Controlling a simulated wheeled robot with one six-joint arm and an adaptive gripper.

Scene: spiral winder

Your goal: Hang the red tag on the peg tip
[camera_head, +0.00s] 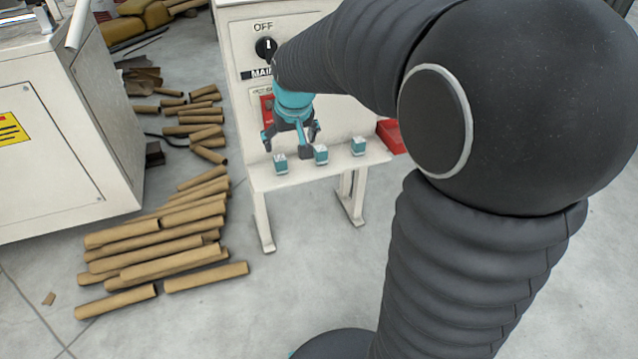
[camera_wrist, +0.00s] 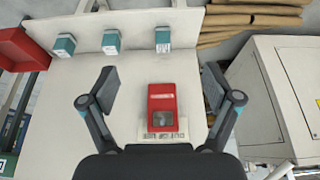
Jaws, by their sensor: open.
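A red tag-like piece (camera_head: 266,104) shows on the white cabinet front below the dial, partly hidden behind my gripper (camera_head: 291,138). In the wrist view a red piece (camera_wrist: 162,100) with a grey lower part sits between my two spread fingers (camera_wrist: 160,88), in front of a pale plate. My fingers are open and appear apart from it on both sides. How far it is below them I cannot tell. I cannot make out the peg tip in either view.
Several teal-and-white blocks (camera_head: 321,155) stand on a white shelf (camera_head: 350,172) below my gripper. A dial (camera_head: 266,48) marked OFF is on the cabinet (camera_head: 310,20). A red bin (camera_head: 391,136) is at right. Cardboard tubes (camera_head: 160,245) cover the floor at left, beside another white cabinet (camera_head: 60,140).

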